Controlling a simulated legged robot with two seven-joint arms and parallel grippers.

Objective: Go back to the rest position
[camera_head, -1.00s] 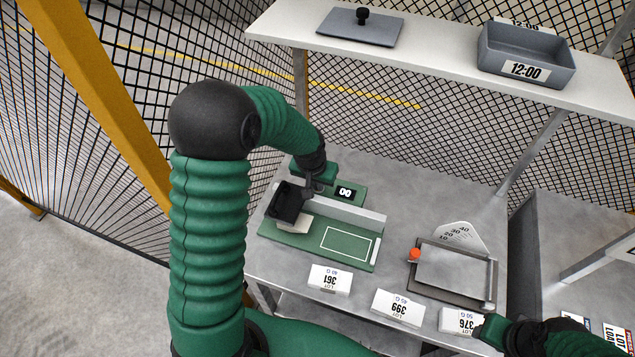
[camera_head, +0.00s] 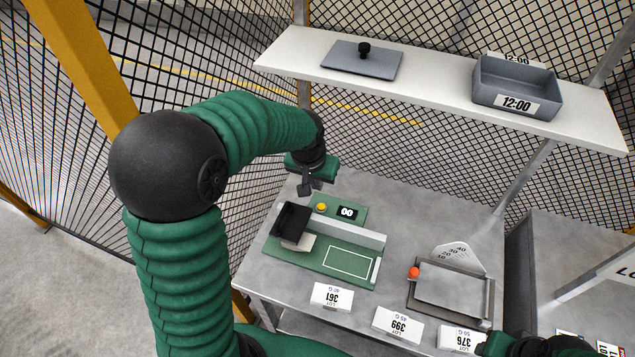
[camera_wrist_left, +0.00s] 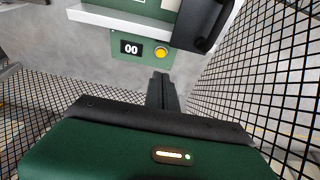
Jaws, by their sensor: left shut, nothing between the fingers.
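My left gripper (camera_head: 306,188) is shut and empty. It hangs above the back left of the table, over the green panel with the yellow button (camera_head: 321,207) and the small "00" display (camera_head: 347,212). In the left wrist view its closed fingers (camera_wrist_left: 162,92) point toward the yellow button (camera_wrist_left: 161,52), apart from it. My right gripper (camera_head: 497,343) shows only in part at the bottom right edge; its fingers are too unclear to read.
A green board (camera_head: 310,259) with a black device (camera_head: 292,221) lies on the table (camera_head: 400,205). A framed plate (camera_head: 450,292) with an orange knob stands right. Several lot cards line the front. Mesh fencing surrounds this.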

